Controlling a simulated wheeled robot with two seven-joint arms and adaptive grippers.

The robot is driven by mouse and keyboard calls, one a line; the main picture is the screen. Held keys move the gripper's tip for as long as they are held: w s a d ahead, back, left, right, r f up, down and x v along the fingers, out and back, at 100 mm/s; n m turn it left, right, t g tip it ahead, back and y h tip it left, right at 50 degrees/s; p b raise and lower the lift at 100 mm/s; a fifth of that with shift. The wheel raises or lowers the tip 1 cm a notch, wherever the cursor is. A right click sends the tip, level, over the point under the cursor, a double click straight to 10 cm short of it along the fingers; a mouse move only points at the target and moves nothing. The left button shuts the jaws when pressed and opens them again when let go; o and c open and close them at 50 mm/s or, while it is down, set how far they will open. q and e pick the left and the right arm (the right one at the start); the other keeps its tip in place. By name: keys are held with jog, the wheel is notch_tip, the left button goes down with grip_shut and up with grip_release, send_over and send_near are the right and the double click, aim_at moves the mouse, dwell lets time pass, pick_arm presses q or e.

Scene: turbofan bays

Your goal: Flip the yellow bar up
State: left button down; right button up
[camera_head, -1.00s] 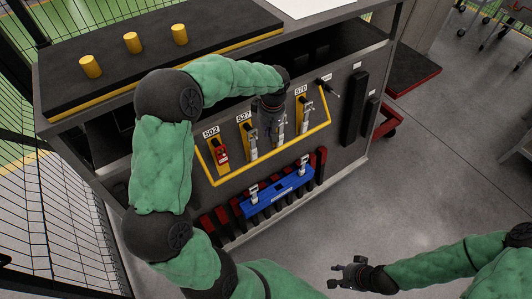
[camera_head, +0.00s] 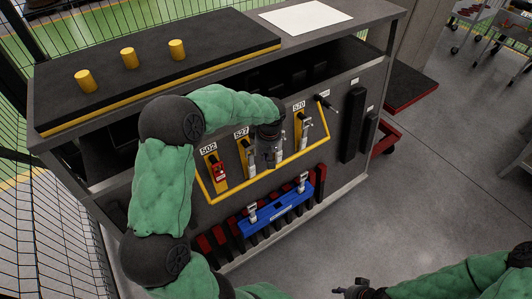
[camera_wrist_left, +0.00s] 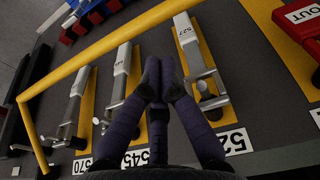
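The yellow bar (camera_head: 270,184) is a U-shaped rail hanging low across the cabinet's front panel, below the row of tools. It also shows in the left wrist view (camera_wrist_left: 108,44), running slantwise beyond the tools. My left gripper (camera_head: 268,160) is in front of the panel, above the bar's lower run and among the tools. In the left wrist view its fingers (camera_wrist_left: 160,62) are drawn together at the tips, between tools 545 and 527, with nothing seen held and apart from the bar. My right gripper (camera_head: 352,290) is low at the bottom edge, partly cut off.
Tool 527 (camera_wrist_left: 191,45), tool 545 (camera_wrist_left: 119,80) and tool 570 (camera_head: 306,130) hang on yellow plates. A red tag (camera_head: 219,172) hangs at 502. A blue holder (camera_head: 278,209) sits below the bar. Floor to the right (camera_head: 430,180) is clear.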

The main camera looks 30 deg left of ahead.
pick_arm(q)
jog(key=shift+w+a+f+b, duration=0.1)
jog(key=shift+f+b, duration=0.05)
jog(key=shift+f, duration=0.75)
jog(key=shift+a+f+b, duration=0.15)
jog(key=shift+f+b, duration=0.05)
jog(key=shift+f, duration=0.75)
jog(key=shift+w+a+f+b, duration=0.1)
jog(key=shift+f+b, duration=0.05)
jog(key=shift+f, duration=0.75)
jog(key=shift+s, duration=0.1)
jog(key=shift+s+d+r+p, duration=0.1)
jog(key=shift+d+r+p, duration=0.2)
jog(key=shift+p, duration=0.4)
jog(key=shift+h, duration=0.4)
